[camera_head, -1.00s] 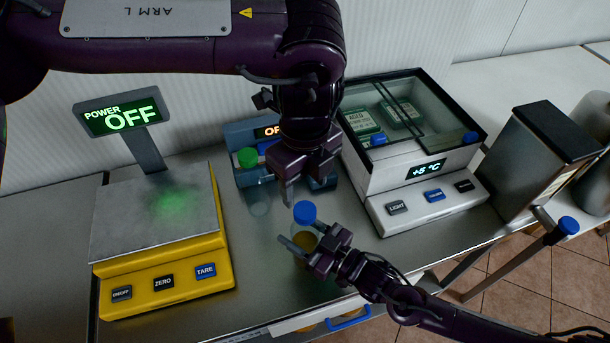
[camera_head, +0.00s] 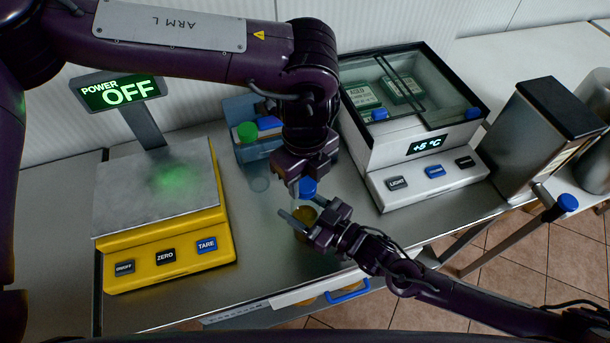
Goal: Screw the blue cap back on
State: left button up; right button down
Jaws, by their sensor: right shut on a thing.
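The blue cap (camera_head: 308,187) sits at the top of a small clear jar (camera_head: 303,214) with amber contents, above the steel counter. I cannot tell whether it is threaded on. My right gripper (camera_head: 305,223) is shut on the jar and holds it from the right. My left gripper (camera_head: 303,186) points down from above. One finger shows just left of the cap, and the other is mostly hidden, so contact with the cap is unclear. The fingers look apart.
A yellow scale (camera_head: 175,265) stands to the left. A glass-topped cooler (camera_head: 435,165) stands close on the right. A blue-handled drawer (camera_head: 347,292) is at the front edge.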

pick_arm(q)
jog(key=c, duration=0.5)
jog(key=m, duration=0.5)
jog(key=shift+m, duration=0.3)
jog(key=m, duration=1.5)
jog(key=shift+m, duration=0.4)
jog(key=o, duration=1.1)
notch_tip(320, 180, up, 12)
